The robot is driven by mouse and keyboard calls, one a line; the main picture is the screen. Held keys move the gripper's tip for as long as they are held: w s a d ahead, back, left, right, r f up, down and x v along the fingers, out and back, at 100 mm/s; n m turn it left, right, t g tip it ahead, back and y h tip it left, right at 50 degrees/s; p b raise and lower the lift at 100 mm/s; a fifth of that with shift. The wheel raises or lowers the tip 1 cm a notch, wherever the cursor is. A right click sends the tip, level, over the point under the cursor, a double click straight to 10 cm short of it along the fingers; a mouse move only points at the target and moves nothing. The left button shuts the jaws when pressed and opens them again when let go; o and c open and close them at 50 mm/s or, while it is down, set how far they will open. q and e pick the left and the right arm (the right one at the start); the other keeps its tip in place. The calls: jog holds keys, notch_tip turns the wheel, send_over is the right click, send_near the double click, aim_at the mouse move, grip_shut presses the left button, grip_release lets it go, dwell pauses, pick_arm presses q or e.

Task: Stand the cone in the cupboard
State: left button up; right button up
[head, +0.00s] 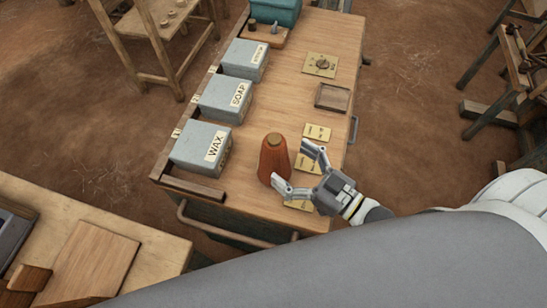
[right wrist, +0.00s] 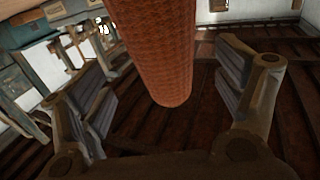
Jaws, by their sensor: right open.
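The cone (head: 273,160), reddish-brown with a tan tip, stands upright on the wooden worktop of a trolley. In the right wrist view the cone (right wrist: 158,50) is orange-red and textured, with a gap to the pads on each side. My right gripper (head: 291,166) is open, its fingers reaching around the cone's right side; the wrist view shows both fingers (right wrist: 165,105). My left gripper is not in view. I cannot pick out a cupboard for certain in these views.
The trolley worktop (head: 290,95) carries grey boxes marked WAX (head: 203,147) and SOAP (head: 227,100), another grey box (head: 246,60), a shallow tray (head: 332,97) and several yellow cards (head: 317,132). A wooden table (head: 140,240) stands at lower left. Bare floor (head: 420,100) lies right.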

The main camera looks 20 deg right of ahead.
aim_at(274, 154)
jog(key=shift+p+x, duration=0.8)
jog(key=shift+x, duration=1.75)
jog(key=shift+s+a+f, duration=0.15)
jog(key=c, duration=1.1)
jog(key=shift+c, duration=0.6)
